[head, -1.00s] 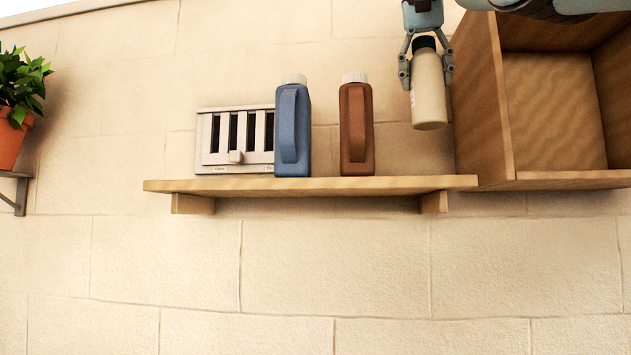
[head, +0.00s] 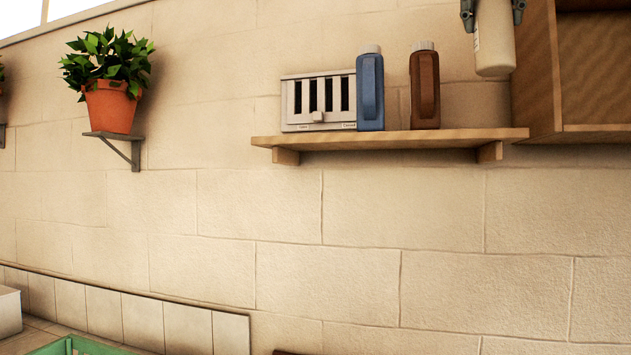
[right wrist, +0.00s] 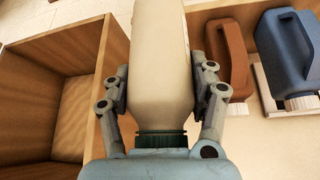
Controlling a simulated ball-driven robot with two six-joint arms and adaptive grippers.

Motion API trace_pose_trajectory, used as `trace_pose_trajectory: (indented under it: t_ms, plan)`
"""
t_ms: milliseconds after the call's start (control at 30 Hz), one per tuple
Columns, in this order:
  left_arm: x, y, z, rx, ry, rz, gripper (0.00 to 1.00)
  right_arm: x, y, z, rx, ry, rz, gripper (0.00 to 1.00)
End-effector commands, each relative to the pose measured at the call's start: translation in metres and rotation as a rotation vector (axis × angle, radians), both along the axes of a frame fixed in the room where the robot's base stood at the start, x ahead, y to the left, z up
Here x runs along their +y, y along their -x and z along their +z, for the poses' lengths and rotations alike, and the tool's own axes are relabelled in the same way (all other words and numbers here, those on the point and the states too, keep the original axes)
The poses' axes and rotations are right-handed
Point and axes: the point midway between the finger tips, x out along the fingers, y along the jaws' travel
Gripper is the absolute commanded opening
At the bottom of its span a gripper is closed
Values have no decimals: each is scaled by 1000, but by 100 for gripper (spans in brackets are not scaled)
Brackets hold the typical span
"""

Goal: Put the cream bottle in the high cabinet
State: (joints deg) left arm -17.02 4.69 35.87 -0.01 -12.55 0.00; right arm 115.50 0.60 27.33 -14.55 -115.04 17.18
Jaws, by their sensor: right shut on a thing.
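The cream bottle (head: 494,42) hangs in my right gripper (head: 493,10) at the top right of the head view, above the right part of the shelf. In the right wrist view the cream bottle (right wrist: 160,65) fills the middle, its dark green cap towards the palm, with the fingers of the right gripper (right wrist: 160,90) closed on both sides. The high cabinet (head: 537,75) is an open-fronted wooden box right of the bottle, cut off by the picture edge. It also shows in the right wrist view (right wrist: 40,60), at the left, and its visible inside looks empty. My left gripper is not in view.
A wooden shelf (head: 390,137) holds a grey vent-like panel (head: 318,101), a blue bottle (head: 370,90) and a brown bottle (head: 425,90). A potted plant (head: 110,105) stands on a bracket at the left. A green crate edge (head: 80,345) shows at bottom left.

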Motion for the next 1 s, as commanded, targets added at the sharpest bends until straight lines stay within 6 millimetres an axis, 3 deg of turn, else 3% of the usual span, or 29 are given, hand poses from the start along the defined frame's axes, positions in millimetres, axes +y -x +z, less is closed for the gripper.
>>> trace_pose_trajectory:
  t_ms: [367, 800, 1000]
  plan:
    - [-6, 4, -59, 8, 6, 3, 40, 0, 0, -58, -2, 1, 0, 6]
    - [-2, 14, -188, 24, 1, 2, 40, 0, -6, -194, 9, 0, 0, 6]
    - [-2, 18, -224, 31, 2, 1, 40, 0, -9, -234, 16, 1, 0, 6]
